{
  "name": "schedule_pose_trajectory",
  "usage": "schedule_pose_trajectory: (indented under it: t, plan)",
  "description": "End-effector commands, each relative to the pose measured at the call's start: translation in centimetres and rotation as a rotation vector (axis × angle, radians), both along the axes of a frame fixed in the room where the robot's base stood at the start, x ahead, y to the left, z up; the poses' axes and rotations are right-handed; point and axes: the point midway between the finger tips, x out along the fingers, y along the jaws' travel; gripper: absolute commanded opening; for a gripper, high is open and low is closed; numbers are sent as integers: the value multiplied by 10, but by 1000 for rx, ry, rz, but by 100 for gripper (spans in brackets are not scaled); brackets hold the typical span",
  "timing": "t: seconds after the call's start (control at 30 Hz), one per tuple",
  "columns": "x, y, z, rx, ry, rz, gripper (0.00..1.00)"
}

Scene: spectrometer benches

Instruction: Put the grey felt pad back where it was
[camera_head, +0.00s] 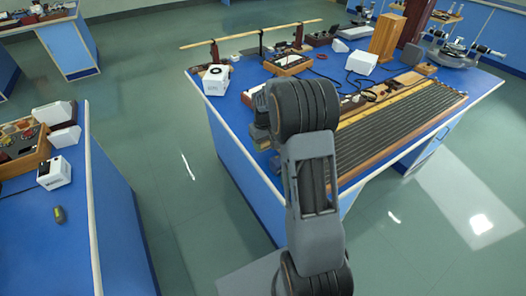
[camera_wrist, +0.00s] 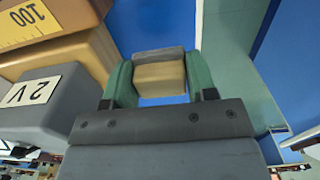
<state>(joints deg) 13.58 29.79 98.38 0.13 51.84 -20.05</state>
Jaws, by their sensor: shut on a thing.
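In the wrist view my gripper (camera_wrist: 160,78) is shut, its green fingers on both sides of a small block with a grey layer and a tan face, which I take to be the grey felt pad (camera_wrist: 158,54). Blue bench top shows just beyond and below it; I cannot tell whether it touches the bench. In the head view my arm hides the gripper and the pad over the near left part of the blue bench (camera_head: 232,108).
In the wrist view, a grey block marked "2 V" (camera_wrist: 40,100) and a tan block marked "100" (camera_wrist: 35,25) stand close on the left. The bench edge and green floor (camera_wrist: 228,50) are at right. In the head view a long ribbed board (camera_head: 400,125) lies right of my arm.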

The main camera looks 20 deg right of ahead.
Motion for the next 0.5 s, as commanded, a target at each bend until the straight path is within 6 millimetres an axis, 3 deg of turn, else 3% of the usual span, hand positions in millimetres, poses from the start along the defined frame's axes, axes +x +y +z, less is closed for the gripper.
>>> schedule_pose_trajectory:
  t: [0.4,0.5]
  plan:
    - [0,2,-38,1,2,3,26]
    - [0,2,-40,0,0,3,26]
